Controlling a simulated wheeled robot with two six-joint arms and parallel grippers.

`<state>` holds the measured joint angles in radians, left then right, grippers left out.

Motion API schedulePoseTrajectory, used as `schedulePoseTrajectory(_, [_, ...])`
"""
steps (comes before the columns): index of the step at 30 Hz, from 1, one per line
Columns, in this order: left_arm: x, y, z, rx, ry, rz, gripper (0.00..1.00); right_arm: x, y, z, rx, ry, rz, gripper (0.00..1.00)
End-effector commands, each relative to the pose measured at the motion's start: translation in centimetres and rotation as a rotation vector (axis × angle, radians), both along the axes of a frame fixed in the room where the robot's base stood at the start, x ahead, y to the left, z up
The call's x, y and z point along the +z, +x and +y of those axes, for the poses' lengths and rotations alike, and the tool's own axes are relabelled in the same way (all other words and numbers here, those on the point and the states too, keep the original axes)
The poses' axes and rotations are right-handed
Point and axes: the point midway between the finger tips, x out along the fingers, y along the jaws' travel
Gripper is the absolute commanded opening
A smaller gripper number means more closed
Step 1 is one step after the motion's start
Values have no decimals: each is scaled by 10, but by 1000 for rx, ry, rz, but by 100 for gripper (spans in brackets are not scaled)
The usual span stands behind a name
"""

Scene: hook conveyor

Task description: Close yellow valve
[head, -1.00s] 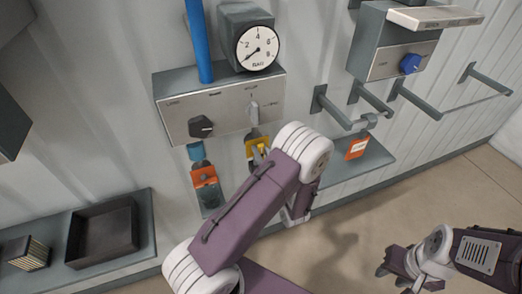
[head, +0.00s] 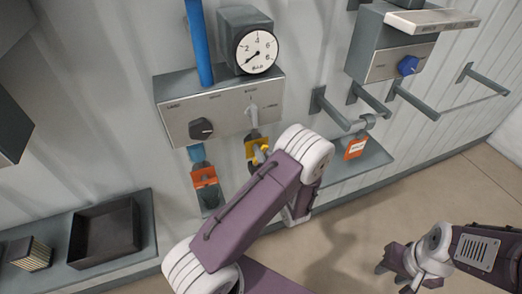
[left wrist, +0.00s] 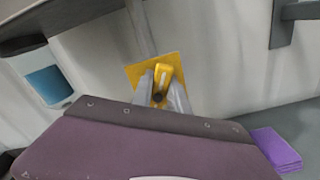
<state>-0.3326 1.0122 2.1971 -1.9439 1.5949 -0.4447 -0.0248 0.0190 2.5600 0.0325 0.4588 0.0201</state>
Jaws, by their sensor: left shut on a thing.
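The yellow valve (head: 252,148) sits on a pipe below the grey control panel in the head view. In the left wrist view its yellow plate (left wrist: 136,72) and yellow handle (left wrist: 162,74) show in the middle. My left gripper (left wrist: 160,88) is shut on the handle, with a grey finger on each side of it. In the head view my left arm hides most of that gripper. My right gripper (head: 392,277) is at the lower right, away from the valve, with its fingers apart and seemingly empty.
An orange valve (head: 204,177) on a blue pipe is left of the yellow one. Above are a black knob (head: 201,129), a switch (head: 252,114) and a pressure gauge (head: 256,51). Wall hooks (head: 330,110) stick out at right. A dark tray (head: 104,232) is lower left.

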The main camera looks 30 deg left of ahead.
Motion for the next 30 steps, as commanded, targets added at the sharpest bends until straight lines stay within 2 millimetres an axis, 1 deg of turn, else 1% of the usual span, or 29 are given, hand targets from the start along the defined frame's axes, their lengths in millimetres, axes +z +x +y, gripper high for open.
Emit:
schedulePoseTrajectory(3, [1, 1, -1, -1, 72, 83, 0, 5, 0, 0, 0, 0, 0, 36])
schedulePoseTrajectory(21, [-5, 4, -4, -1, 438, 512, 0, 21, 0, 0, 0, 0, 0, 36])
schedulePoseTrajectory(30, [-8, 5, -5, -2, 588, 686, 0, 27, 0, 0, 0, 0, 0, 36])
